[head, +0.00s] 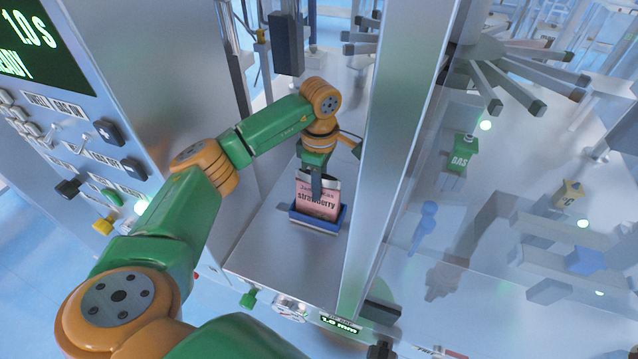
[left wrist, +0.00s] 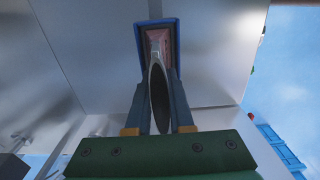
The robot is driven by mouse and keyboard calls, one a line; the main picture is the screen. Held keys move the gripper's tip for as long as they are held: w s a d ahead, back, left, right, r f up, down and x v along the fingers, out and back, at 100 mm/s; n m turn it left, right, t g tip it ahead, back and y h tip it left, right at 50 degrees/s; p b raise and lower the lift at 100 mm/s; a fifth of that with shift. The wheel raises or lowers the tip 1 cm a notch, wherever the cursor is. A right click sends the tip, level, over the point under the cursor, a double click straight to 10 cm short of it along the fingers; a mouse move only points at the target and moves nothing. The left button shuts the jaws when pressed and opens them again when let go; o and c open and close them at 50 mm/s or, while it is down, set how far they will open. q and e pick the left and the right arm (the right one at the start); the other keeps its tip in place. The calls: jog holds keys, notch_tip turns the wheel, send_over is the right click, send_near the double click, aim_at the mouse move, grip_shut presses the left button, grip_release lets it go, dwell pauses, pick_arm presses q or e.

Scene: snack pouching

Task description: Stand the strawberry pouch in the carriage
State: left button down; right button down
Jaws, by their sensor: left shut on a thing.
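My left gripper (head: 316,188) is shut on the pouch's upper part from above. In the left wrist view, the two fingers of my left gripper (left wrist: 160,100) pinch the pouch (left wrist: 158,85), seen nearly edge-on with its top bulging open in a dark oval. The blue carriage rim (left wrist: 143,38) surrounds the pouch's far end there. My right gripper is not in view.
The carriage sits on a metal deck (head: 275,250) between a panel of switches (head: 85,150) at left and a pale upright post (head: 385,150) at right. A dark block (head: 287,42) hangs behind my arm. Clear panelling with a green GAS part (head: 461,155) lies further right.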

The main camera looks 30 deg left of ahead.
pick_arm(q)
jog(key=c, duration=0.7)
grip_release()
notch_tip(320, 180, up, 6)
jog(key=shift+r+b, duration=0.15)
jog(key=shift+b, duration=0.65)
jog(key=shift+r, duration=0.4)
